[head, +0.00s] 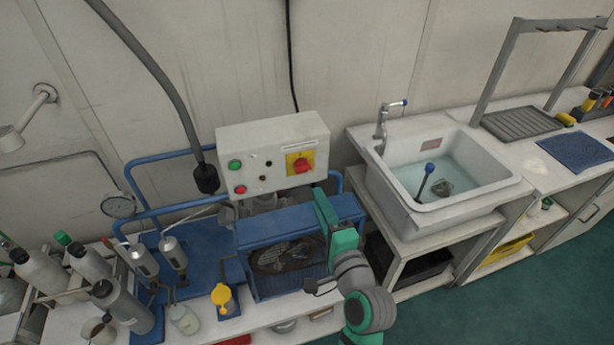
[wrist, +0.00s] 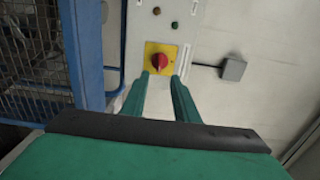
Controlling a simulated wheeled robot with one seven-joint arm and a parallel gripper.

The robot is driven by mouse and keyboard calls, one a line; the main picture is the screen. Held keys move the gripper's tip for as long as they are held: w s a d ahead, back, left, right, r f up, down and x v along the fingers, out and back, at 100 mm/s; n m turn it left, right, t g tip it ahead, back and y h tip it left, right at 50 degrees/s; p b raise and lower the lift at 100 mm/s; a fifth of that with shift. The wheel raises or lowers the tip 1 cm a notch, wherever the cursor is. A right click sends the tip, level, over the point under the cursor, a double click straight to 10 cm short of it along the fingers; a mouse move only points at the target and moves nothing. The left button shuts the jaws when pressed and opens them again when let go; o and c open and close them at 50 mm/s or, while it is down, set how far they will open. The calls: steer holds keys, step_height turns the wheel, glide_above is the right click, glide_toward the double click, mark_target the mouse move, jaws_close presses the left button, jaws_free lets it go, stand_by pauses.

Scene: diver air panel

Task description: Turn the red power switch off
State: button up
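The red power switch (head: 302,165) is a red rotary knob on a yellow plate, on the right half of the front of a pale control box (head: 272,136). In the wrist view the red knob (wrist: 159,61) shows just beyond my fingertips, roughly midway between them. My gripper (head: 319,192) is below and slightly right of the switch in the head view. In the wrist view my gripper (wrist: 162,77) has its two green fingers apart with nothing between them. I cannot tell whether a fingertip touches the yellow plate.
The blue compressor frame (head: 300,222) stands below the box. Green (head: 235,165) and red (head: 240,189) buttons sit left of the switch. A sink (head: 440,180) is at the right, and gas cylinders (head: 120,305) stand at the left.

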mark_target(304, 172)
steer(key=x, duration=1)
steer(key=shift+w+f, duration=0.1)
steer(key=shift+a, duration=0.1)
steer(key=shift+c, duration=0.6)
jaws_close()
